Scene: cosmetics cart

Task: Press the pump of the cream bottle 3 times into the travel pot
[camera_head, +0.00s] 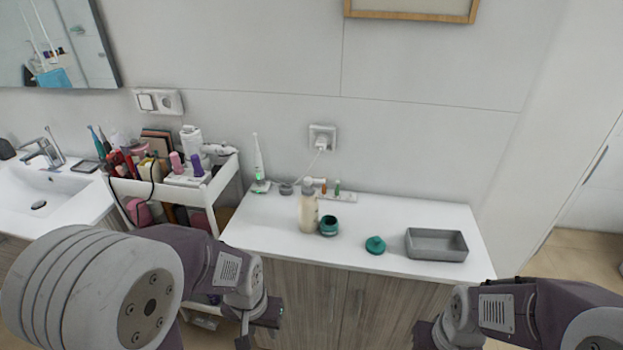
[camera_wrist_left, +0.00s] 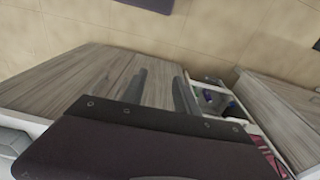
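The cream bottle (camera_head: 308,214), pale beige with a grey pump top, stands upright on the white counter. The travel pot (camera_head: 329,227), a small green jar, stands just right of the bottle, close to its base. A green lid (camera_head: 375,245) lies farther right on the counter. My left gripper (camera_head: 260,326) is in front of the counter, below its top and away from the bottle. Its two fingers are apart and empty in the left wrist view (camera_wrist_left: 160,92). My right gripper (camera_head: 432,336) is low in front of the counter at the right; its fingers are not clear.
A grey tray (camera_head: 436,256) sits at the counter's right. An electric toothbrush (camera_head: 259,165) and small items stand at the back by the wall. A crowded white cosmetics cart (camera_head: 222,181) is left of the counter, beside the sink (camera_head: 45,197). The counter's front left is clear.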

